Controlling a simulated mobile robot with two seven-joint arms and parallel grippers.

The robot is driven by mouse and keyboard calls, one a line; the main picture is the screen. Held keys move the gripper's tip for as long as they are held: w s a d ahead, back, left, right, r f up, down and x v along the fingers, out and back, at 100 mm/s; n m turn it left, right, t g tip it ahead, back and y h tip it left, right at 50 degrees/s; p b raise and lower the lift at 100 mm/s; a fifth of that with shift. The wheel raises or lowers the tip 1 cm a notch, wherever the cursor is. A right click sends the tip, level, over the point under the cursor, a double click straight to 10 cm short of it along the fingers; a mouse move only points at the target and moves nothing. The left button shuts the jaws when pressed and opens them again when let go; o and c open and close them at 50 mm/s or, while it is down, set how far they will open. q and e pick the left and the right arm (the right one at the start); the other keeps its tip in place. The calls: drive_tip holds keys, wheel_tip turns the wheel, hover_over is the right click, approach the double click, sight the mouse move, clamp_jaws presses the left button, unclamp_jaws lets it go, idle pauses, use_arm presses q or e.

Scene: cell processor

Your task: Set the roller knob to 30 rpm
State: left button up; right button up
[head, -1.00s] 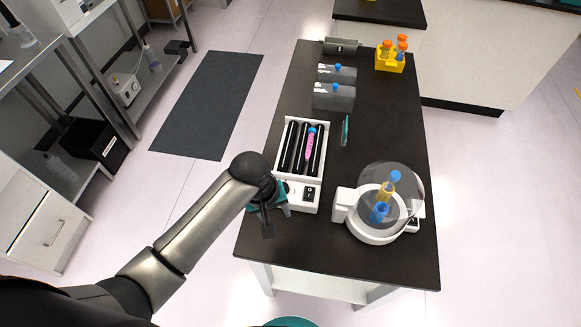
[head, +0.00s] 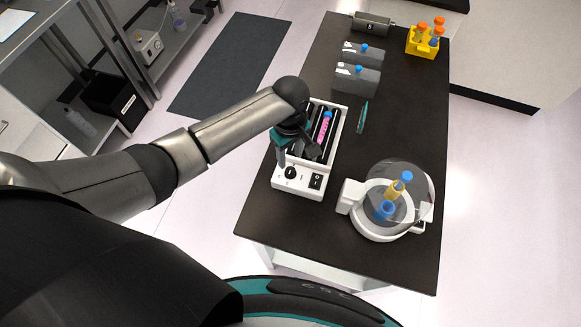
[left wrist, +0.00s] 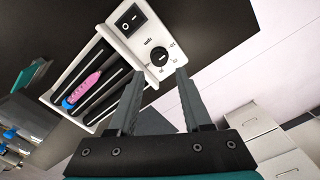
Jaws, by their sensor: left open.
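The white tube roller (head: 283,184) stands on the black bench with its front panel facing me. Its round black roller knob (head: 291,172) is on the panel, left of a black rocker switch (head: 316,181). In the left wrist view the knob (left wrist: 159,56) has small marks around it, too small to read surely. My left gripper (head: 297,153) is open and empty above the front of the rollers, behind the knob in the head view. In the wrist view its two fingers (left wrist: 158,88) point towards the knob, apart from it. My right gripper is not in view.
A pink tube with a blue cap (head: 324,127) lies on the rollers. A white round device with a clear lid (head: 378,228) stands to the right. Grey blocks (head: 357,79) and a yellow tube rack (head: 422,45) are farther back. The bench's front corner is clear.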

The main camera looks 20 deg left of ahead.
sight(290, 170)
use_arm(q)
wheel_tip(290, 170, down, 7)
drive_tip(key=shift+f+b, duration=0.1)
drive_tip(key=shift+b, duration=0.75)
clamp_jaws()
